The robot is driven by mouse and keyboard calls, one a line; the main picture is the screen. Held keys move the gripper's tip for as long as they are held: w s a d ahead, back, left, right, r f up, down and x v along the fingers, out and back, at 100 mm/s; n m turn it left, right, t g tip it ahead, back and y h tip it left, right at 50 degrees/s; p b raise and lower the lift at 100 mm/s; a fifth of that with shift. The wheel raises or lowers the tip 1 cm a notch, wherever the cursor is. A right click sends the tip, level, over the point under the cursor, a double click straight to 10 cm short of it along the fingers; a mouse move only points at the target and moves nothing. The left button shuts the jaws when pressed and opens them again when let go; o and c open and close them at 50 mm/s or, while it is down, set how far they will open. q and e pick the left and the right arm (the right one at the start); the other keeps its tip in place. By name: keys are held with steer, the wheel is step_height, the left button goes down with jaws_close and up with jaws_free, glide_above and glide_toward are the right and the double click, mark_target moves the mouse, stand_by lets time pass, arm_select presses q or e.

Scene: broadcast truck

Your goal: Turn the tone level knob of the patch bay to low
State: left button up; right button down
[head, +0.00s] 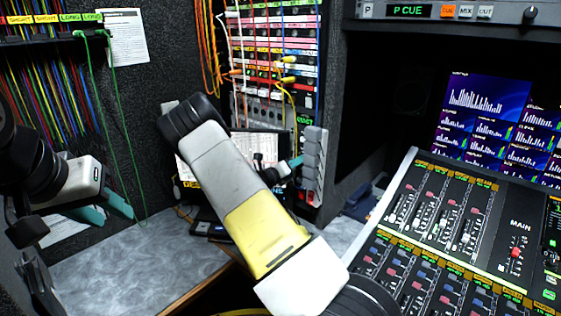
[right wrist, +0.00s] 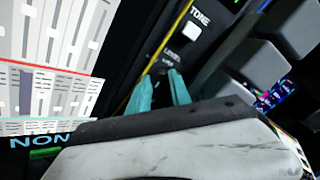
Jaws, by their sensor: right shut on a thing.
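The patch bay (head: 270,62) stands at the back centre of the head view, with coloured rows and hanging cords. In the right wrist view, a dark panel (right wrist: 205,60) carries the words TONE and LEVEL, with a white square button (right wrist: 191,30) between them. My right gripper (head: 297,161) reaches the panel's lower right side; its teal fingertips (right wrist: 163,75) also show in the right wrist view, just below LEVEL. They are closed around the tone level knob, which they mostly hide; its pointer cannot be read. My left gripper (head: 107,211) is at the left, fingers apart and empty.
Grey blocky parts (head: 313,165) stand close to the right of my right gripper. A mixing console (head: 440,230) fills the right side. Green cords (head: 112,120) hang near my left gripper. The grey worktop (head: 140,265) has free room at the front left.

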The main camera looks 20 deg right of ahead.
steer(key=c, duration=1.2)
jaws_free()
steer(key=shift+a, duration=0.1)
steer(key=v, duration=0.7)
steer(key=shift+s+a, duration=0.25)
steer(key=shift+a, duration=0.05)
